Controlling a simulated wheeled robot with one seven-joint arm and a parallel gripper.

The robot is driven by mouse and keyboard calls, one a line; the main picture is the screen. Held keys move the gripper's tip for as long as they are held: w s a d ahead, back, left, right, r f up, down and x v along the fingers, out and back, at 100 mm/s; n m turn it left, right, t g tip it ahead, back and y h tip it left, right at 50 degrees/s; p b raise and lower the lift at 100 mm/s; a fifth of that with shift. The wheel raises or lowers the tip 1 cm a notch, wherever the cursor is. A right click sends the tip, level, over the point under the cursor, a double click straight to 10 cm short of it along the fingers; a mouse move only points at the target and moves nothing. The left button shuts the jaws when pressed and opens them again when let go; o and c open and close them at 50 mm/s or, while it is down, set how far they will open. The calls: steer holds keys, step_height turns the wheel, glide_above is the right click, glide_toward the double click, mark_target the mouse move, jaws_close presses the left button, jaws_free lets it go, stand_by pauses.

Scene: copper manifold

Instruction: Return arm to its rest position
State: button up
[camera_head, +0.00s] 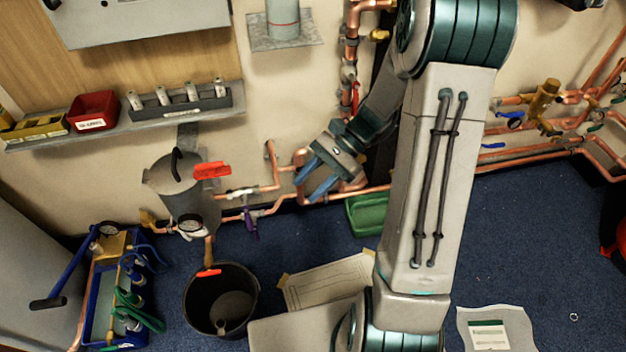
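My gripper (315,179) is in the middle of the head view, at the end of my raised arm. Its two blue fingers point down and left, in front of the copper pipes along the wall. The fingers are spread apart with nothing visible between them. My large grey and teal arm links fill the picture's centre right and hide part of the wall and pipes behind. Whether the fingers touch the pipes cannot be told from this view.
Copper pipes (262,188) with a red-handled valve (212,170) run behind my gripper. A black bucket (220,300), a green tray (368,212) and a paper sheet (328,283) lie on the blue floor. A shelf (120,128) holds bins at left. Floor at right is mostly clear.

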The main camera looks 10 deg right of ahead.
stand_by(0.3)
steer(key=s+d+r+n+t+h+p, duration=0.1)
steer(key=s+r+n+t+h+p, duration=0.1)
steer(key=r+p, duration=0.4)
steer(key=s+d+r+n+t+h+p, duration=0.1)
steer(key=s+r+n+h+p, duration=0.3)
steer(key=r, duration=1)
steer(key=s+d+r+n+t+h+p, duration=0.1)
steer(key=s+r+n+t+h+p, duration=0.2)
steer(key=r+p, duration=0.5)
step_height(320, 180, up, 2)
steer(key=s+n+h, duration=0.1)
steer(key=n, duration=0.1)
steer(key=shift+d+n+t+p, duration=0.2)
steer(key=shift+n+t+p, duration=0.1)
steer(key=shift+n+p, duration=0.1)
